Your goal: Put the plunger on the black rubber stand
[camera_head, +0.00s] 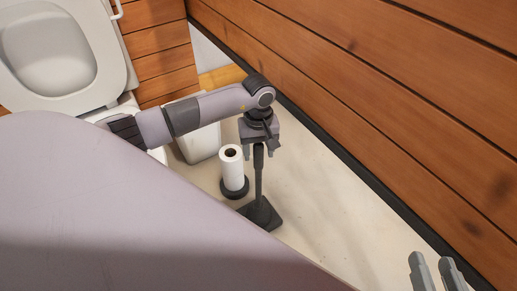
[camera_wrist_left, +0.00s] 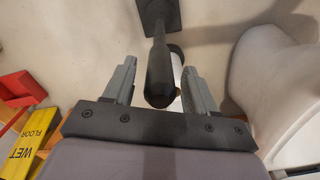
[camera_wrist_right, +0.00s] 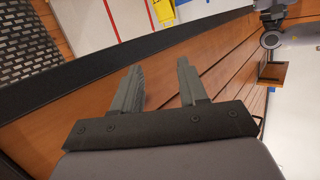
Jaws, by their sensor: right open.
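A dark long-handled thing that looks like the plunger (camera_head: 259,180) stands upright on a flat black square base that looks like the stand (camera_head: 274,219). Its lower end is too dark to tell apart from the base. My left gripper (camera_head: 260,154) points down over the top of the handle. In the left wrist view the rounded handle end (camera_wrist_left: 160,80) lies between the two open fingers (camera_wrist_left: 158,88), with gaps on both sides. My right gripper (camera_head: 437,270) is open and empty at the bottom right; its fingers also show in the right wrist view (camera_wrist_right: 160,80).
A white paper roll (camera_head: 232,168) on a round black holder stands close left of the handle. A toilet (camera_head: 105,70) is at the upper left. A wooden wall (camera_head: 390,90) runs along the right. Floor to the right of the base is clear. A yellow wet-floor sign (camera_wrist_left: 28,140) shows in the left wrist view.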

